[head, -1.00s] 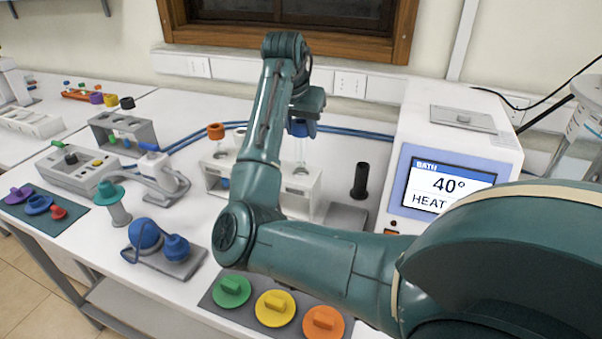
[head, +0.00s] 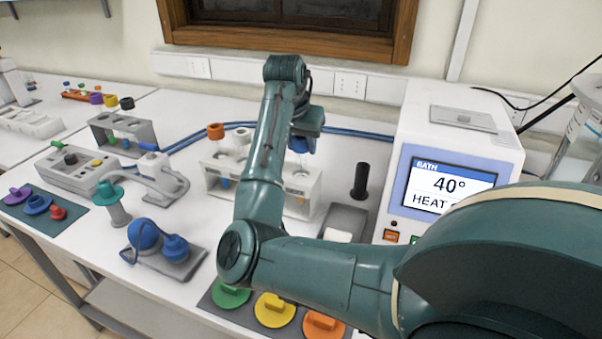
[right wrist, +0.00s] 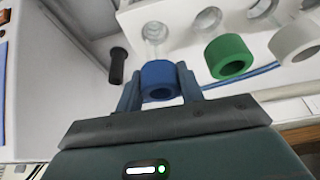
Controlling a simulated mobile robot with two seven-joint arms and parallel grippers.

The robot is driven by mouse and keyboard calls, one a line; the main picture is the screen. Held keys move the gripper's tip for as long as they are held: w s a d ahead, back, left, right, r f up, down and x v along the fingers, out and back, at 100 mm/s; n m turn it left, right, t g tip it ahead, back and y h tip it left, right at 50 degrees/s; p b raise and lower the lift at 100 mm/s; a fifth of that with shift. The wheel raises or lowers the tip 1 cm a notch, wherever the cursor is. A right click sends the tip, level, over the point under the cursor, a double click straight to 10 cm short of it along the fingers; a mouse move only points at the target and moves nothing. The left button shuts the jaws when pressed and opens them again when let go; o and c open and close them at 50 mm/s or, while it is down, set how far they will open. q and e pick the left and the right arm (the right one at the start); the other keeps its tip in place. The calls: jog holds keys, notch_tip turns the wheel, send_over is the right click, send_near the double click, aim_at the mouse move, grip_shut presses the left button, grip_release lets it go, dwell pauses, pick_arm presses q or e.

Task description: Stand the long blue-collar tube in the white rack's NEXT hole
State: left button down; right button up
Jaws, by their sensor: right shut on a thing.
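My right gripper (head: 306,132) is shut on the blue collar (head: 300,146) of a clear tube. The right wrist view shows the jaws (right wrist: 158,84) on both sides of the blue collar (right wrist: 158,72). The tube is about upright at the right end of the white rack (head: 302,205). Its clear lower part (right wrist: 153,44) lines up with the rack's end hole; I cannot tell how deep it sits. Tubes with an orange collar (head: 216,131) and white collars (head: 231,160) are at the rack's left part. My forearm hides the rack's middle. My left gripper is not in view.
A green-collared tube (right wrist: 230,55) and a white-collared one (right wrist: 296,42) are close by in the right wrist view. A black upright cylinder (head: 360,181) and the bath unit (head: 461,150) stand right of the rack. Coloured lids (head: 273,309) lie in front.

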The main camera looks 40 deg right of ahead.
jog(key=shift+f, duration=0.65)
dwell(0.3)
jog(key=o, duration=1.3)
jog(key=b+v, duration=0.1)
jog(key=v, duration=1.2)
jog(key=shift+a, duration=0.1)
